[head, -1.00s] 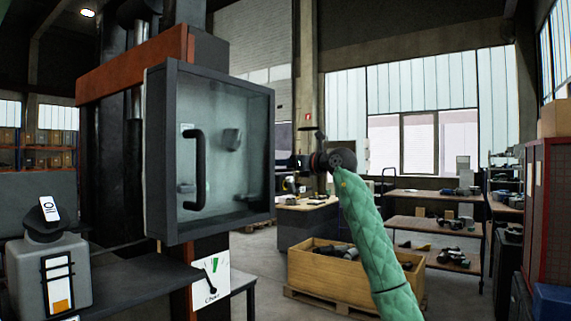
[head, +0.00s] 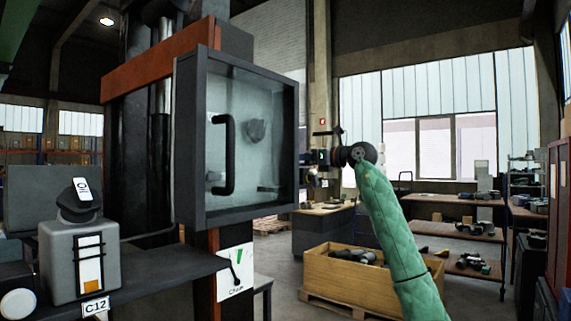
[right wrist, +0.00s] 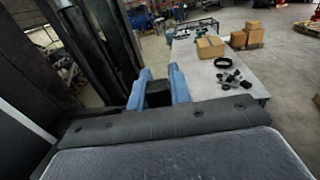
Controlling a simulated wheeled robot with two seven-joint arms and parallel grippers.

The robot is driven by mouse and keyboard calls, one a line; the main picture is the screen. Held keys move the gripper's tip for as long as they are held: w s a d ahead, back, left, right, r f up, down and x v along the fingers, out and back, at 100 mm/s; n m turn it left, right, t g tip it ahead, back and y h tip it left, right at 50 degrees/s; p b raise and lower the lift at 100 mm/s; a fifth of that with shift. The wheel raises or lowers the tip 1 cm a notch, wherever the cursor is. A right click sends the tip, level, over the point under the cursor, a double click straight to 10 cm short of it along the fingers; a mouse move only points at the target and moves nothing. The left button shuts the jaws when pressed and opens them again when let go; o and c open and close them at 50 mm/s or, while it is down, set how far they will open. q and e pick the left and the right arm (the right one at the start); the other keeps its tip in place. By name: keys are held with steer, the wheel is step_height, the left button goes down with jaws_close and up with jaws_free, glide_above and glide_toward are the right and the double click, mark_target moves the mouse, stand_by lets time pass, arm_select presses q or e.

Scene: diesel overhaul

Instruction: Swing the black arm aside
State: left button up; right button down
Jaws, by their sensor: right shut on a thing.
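A black-framed guard box (head: 235,140) with a clear pane and a black bar handle (head: 226,155) stands out from the press at left of centre in the head view. My right arm comes up in a green sleeve. My right gripper (head: 312,160) is beside the guard's right edge, its fingers small and partly hidden there. In the right wrist view my right gripper's blue fingers (right wrist: 159,92) are shut on a dark block (right wrist: 158,96) just beyond the black frame edge (right wrist: 170,126). I cannot tell whether this block is part of the black arm. My left gripper is not in view.
A grey unit (head: 72,262) sits on the dark bench at left, near a gauge sign (head: 235,272). A wooden crate (head: 365,282) stands on a pallet below my right arm. Tables with parts are behind. A grey table (right wrist: 225,75) with boxes shows in the right wrist view.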

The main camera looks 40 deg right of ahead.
stand_by(0.4)
steer(key=c, duration=1.3)
jaws_free()
